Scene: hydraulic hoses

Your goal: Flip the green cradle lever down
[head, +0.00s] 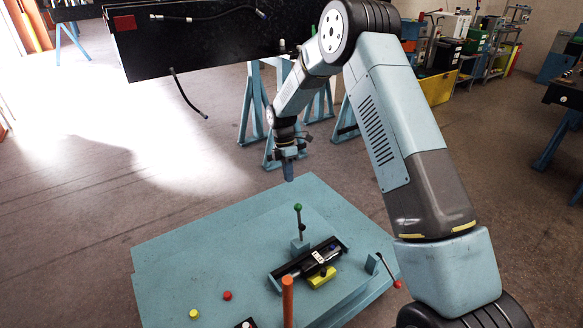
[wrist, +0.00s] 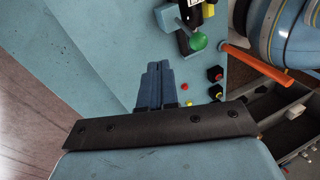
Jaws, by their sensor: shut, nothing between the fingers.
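The green cradle lever (head: 298,208) stands upright on the blue table, a green ball on a thin dark rod. The black cradle (head: 308,262) beside it holds a black-and-silver part, with a yellow block against its near side. My gripper (head: 288,177) points down in the air near the lever, apart from it, with its fingers together and empty. In the wrist view, the blue fingers (wrist: 157,68) are close together, and the green ball (wrist: 198,41) is to their right.
An orange post (head: 288,302) rises at the table's near side; it also shows in the wrist view (wrist: 255,57). A red-tipped lever (head: 390,271) leans at the right edge. Red (head: 227,296) and yellow (head: 194,313) buttons lie at front left. The table's left part is clear.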

